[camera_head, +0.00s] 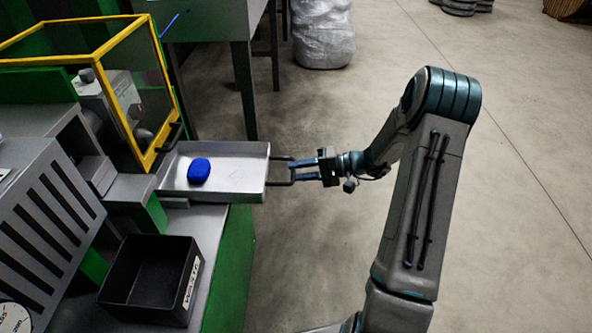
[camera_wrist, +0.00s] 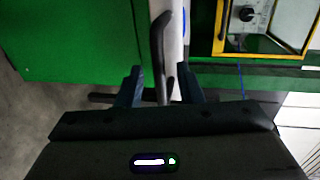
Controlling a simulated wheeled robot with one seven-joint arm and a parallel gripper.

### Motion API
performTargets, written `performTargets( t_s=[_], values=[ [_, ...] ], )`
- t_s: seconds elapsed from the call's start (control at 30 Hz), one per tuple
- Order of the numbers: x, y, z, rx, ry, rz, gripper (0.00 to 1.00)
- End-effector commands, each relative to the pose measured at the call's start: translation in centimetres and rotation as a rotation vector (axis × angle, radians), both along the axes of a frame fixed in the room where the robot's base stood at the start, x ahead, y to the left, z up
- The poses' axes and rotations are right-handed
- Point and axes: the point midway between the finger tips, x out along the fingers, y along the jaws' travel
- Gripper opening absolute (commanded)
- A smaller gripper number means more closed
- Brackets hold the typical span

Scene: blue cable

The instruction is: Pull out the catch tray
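The catch tray (camera_head: 232,182) is a shallow grey metal tray that sticks out to the right from the machine beneath the yellow-framed guard. A blue lump (camera_head: 199,170), perhaps the coiled cable, lies in it. The tray's dark handle (camera_head: 281,183) is at its right end and also shows in the wrist view (camera_wrist: 158,45). My gripper (camera_head: 296,170) is at this handle, coming from the right. In the wrist view my gripper (camera_wrist: 160,85) has its two fingers apart, one on each side of the handle, with a gap visible. Exact contact is hard to tell.
A black open bin (camera_head: 190,300) stands on the bench below the tray. The yellow-framed guard (camera_head: 100,47) rises above the tray's left end. A grey table (camera_head: 215,25) and a wrapped bundle (camera_head: 322,35) stand behind.

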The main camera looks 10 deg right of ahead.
Motion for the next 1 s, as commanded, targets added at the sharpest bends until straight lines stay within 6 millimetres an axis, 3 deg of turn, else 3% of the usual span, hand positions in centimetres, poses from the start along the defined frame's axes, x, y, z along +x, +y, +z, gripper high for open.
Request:
performTargets(
  t_s=[0.23,0.37,0.8,1.0],
  values=[
    [0.1,0.0,0.1,-0.001,-0.002,0.000,0.33],
    [-0.1,-1.0,0.3,-0.003,-0.003,-0.002,0.33],
    [-2.4,-9.9,2.2,-0.001,-0.002,-0.005,0.33],
    [-3.1,-12.4,2.8,-0.001,-0.002,-0.003,0.33]
  ],
)
